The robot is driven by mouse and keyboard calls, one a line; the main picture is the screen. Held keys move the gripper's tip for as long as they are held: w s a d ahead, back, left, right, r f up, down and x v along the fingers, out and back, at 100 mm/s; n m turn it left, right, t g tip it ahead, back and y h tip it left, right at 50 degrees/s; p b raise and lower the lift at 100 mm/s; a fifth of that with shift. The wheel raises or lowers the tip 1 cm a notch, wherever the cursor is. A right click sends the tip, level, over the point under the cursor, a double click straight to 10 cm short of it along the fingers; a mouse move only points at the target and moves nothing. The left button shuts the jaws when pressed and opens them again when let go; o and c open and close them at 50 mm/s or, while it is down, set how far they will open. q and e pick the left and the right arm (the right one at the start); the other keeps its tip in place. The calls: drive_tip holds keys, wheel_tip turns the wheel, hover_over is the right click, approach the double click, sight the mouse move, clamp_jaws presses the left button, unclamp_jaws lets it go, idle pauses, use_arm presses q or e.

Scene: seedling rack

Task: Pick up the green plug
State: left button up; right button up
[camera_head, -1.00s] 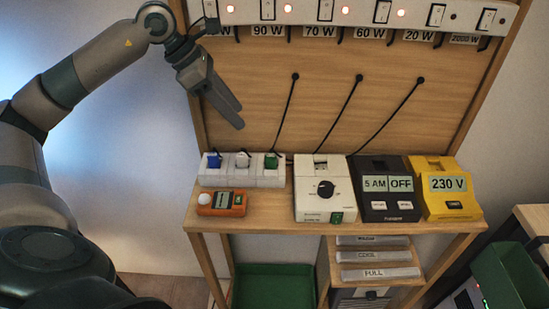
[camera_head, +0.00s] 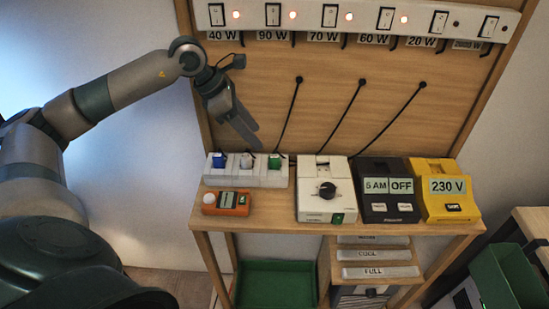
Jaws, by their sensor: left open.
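The green plug (camera_head: 274,161) sits in the right socket of a white power strip (camera_head: 263,179) on the wooden shelf. A white plug (camera_head: 246,161) and a blue plug (camera_head: 219,160) sit in the sockets to its left. My left gripper (camera_head: 250,136) is open and empty, pointing down and to the right. Its fingertips are above the strip, just up and left of the green plug, with no contact that I can see. My right gripper is not in view.
An orange meter (camera_head: 226,203) lies in front of the strip. A white dial box (camera_head: 325,190), a black timer (camera_head: 387,190) and a yellow 230 V box (camera_head: 446,190) stand to the right. Dark cables hang on the back panel (camera_head: 330,110). A green bin (camera_head: 275,287) is below.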

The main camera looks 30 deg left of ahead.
sight(274, 156)
use_arm(q)
drive_tip(key=shift+p+x, duration=0.8)
drive_tip(key=shift+x, duration=1.65)
drive_tip(key=shift+w+d+f+p, duration=0.25)
drive_tip(key=shift+w+f+p, duration=0.45)
drive_tip(key=shift+p, duration=0.5)
drive_tip(key=shift+p+x, duration=0.6)
drive_tip(key=shift+x, duration=0.55)
drive_tip(key=shift+f, duration=0.6)
drive_tip(key=c, duration=1.2)
